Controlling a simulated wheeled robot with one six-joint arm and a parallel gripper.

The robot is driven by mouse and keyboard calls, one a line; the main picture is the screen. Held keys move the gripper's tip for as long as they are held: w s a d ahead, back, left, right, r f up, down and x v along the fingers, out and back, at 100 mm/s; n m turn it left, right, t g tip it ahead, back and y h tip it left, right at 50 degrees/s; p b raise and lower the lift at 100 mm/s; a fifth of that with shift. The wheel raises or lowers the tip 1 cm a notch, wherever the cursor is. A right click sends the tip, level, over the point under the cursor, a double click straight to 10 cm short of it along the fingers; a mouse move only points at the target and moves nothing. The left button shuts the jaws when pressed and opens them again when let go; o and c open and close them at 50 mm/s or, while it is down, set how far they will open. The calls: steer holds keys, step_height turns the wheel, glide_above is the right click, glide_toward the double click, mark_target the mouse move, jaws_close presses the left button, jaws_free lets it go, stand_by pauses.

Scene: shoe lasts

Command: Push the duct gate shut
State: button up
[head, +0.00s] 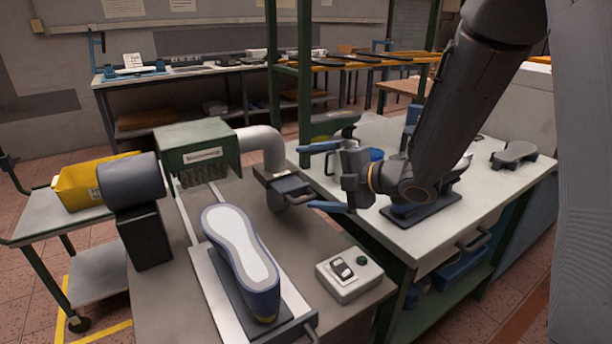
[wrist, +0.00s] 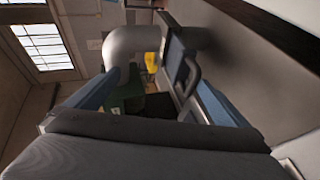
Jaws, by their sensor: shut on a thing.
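The duct gate (head: 292,186) is a dark blue-grey plate set in a frame on the grey bent duct (head: 262,142). It sticks out from the duct on the side facing my gripper. In the wrist view the gate (wrist: 174,58) shows ahead with a dark looped handle (wrist: 192,74). My gripper (head: 306,177) points left at the gate, with one blue finger on either side of it. How far the plate reaches inside the duct is hidden.
A green hooded machine (head: 200,150) joins the duct. A shoe last (head: 240,255) lies on the bench in front, beside a control box (head: 348,273) with switches. The white-topped table (head: 480,195) is under my arm. A yellow bin (head: 85,185) stands at left.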

steer(key=shift+w+d+r, duration=0.1)
steer(key=shift+d+r, duration=0.2)
steer(key=shift+r, duration=0.2)
steer(key=shift+d+r, duration=0.25)
steer(key=shift+r, duration=0.2)
steer(key=shift+s+d+r+p, duration=0.1)
steer(key=shift+s+d+p, duration=0.2)
steer(key=shift+s+d, duration=0.25)
steer(key=c, duration=1.3)
steer(key=shift+s+d+p, duration=0.35)
steer(key=shift+s+d, duration=0.4)
steer(key=shift+d, duration=0.2)
steer(key=shift+c, duration=0.2)
